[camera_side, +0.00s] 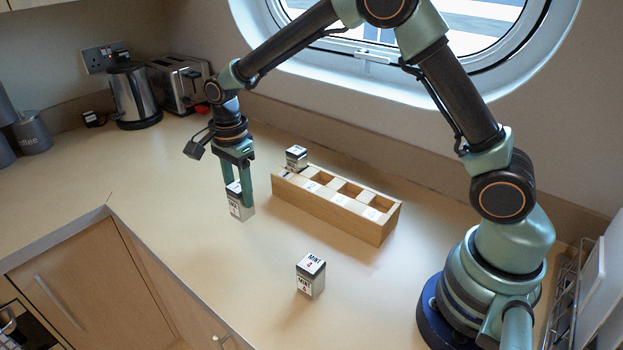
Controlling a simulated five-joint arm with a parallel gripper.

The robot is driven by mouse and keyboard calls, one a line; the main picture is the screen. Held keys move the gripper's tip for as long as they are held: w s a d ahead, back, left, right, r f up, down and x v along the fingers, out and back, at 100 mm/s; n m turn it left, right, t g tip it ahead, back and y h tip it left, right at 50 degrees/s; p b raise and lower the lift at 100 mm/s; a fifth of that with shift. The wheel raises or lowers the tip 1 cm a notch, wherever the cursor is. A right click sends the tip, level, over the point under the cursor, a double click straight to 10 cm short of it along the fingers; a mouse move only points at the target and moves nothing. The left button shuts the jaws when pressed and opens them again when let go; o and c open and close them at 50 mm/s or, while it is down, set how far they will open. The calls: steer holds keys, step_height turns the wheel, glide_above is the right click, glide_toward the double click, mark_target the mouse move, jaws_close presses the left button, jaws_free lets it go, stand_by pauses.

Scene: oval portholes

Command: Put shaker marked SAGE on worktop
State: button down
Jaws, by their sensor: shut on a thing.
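My gripper (239,188) points down and is shut on a white shaker (240,210) with a dark top marking. Its label is partly covered by my fingers and too small to read, so I cannot tell whether it says SAGE. The shaker is upright, left of the wooden rack (330,218), at or just above the worktop (190,255); I cannot tell if its base touches. A shaker marked MINT (311,276) stands upright on the worktop in front of the rack.
The rack's other compartments look empty. A kettle (135,95) and a toaster (179,83) stand at the back left, with grey canisters (31,132) at the far left. The worktop left of the held shaker is clear up to its front edge.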

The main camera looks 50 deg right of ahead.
mark_target(242, 212)
steer(key=shift+f, duration=2.85)
steer(key=shift+f, duration=0.15)
steer(key=shift+c, duration=1.7)
jaws_free()
